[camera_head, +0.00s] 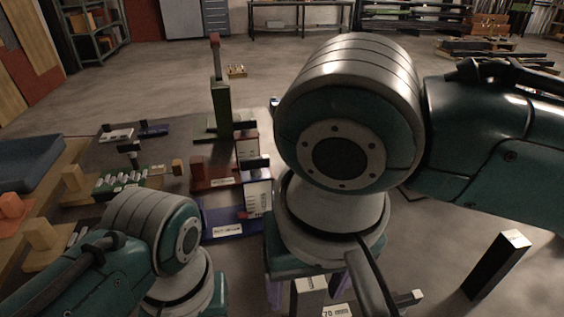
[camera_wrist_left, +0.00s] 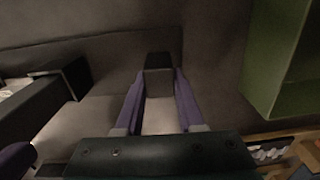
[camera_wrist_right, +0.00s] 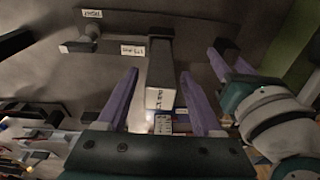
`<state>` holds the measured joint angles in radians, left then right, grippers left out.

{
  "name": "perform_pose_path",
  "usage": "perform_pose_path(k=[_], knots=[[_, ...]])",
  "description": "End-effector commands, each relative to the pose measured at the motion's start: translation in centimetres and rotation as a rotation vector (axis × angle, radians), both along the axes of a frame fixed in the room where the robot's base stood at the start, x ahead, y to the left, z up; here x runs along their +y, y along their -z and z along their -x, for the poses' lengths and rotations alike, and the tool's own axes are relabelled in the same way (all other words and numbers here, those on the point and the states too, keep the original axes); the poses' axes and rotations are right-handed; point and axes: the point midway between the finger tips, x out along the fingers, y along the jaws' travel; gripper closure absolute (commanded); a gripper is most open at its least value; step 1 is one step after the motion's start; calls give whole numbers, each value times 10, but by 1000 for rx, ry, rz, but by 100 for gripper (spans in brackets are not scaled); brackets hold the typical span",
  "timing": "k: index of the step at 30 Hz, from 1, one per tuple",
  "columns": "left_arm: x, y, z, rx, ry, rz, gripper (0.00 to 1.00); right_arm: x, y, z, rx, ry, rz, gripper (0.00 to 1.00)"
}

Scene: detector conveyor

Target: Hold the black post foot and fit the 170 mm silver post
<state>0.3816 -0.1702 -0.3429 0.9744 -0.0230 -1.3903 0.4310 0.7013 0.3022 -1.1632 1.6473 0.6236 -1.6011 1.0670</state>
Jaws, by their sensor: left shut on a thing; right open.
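My left gripper (camera_wrist_left: 159,92) is shut on the black post foot (camera_wrist_left: 158,62), a small dark block between its purple fingertips. In the right wrist view the left gripper (camera_wrist_right: 228,62) shows at the right, beside its teal arm. My right gripper (camera_wrist_right: 160,90) is open. Between its fingers, in that view, is a long grey post (camera_wrist_right: 160,60) with a pale, labelled end; it looks like the silver post, but I cannot read its length surely. In the head view my right arm hides most of this area, and the left fingertips are hidden.
A blue tray (camera_head: 30,160) and orange blocks (camera_head: 12,205) are at the left. A green upright (camera_head: 221,105) stands behind the red and blue labelled holders (camera_head: 222,225). A dark post with a pale top (camera_head: 497,265) stands at the right. Open floor lies beyond.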

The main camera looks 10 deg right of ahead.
Motion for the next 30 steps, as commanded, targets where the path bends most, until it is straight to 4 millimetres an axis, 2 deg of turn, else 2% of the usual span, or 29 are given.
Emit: perform_pose_path(k=[3, 9, 15, 19, 25, 28, 30], knots=[[0, 0, 0, 0, 0, 0, 100, 0, -29, 4, -4, -2, -3, 33], [0, 0, 0, 0, 0, 0, 100, 0, -71, 10, -4, -1, -3, 33], [0, 0, 0, 0, 0, 0, 100, 0, -91, 14, 0, -2, -4, 33], [0, 0, 0, 0, 0, 0, 100, 6, -89, 21, 6, -30, -45, 33], [0, 0, 0, -1, 0, 0, 100, 24, -71, 43, -11, -117, -206, 33], [0, 0, 0, -1, 0, 0, 100, 22, -62, 51, -49, -135, -274, 33], [0, 0, 0, -1, 0, 0, 100, 15, -55, 57, -80, -136, -297, 33]])
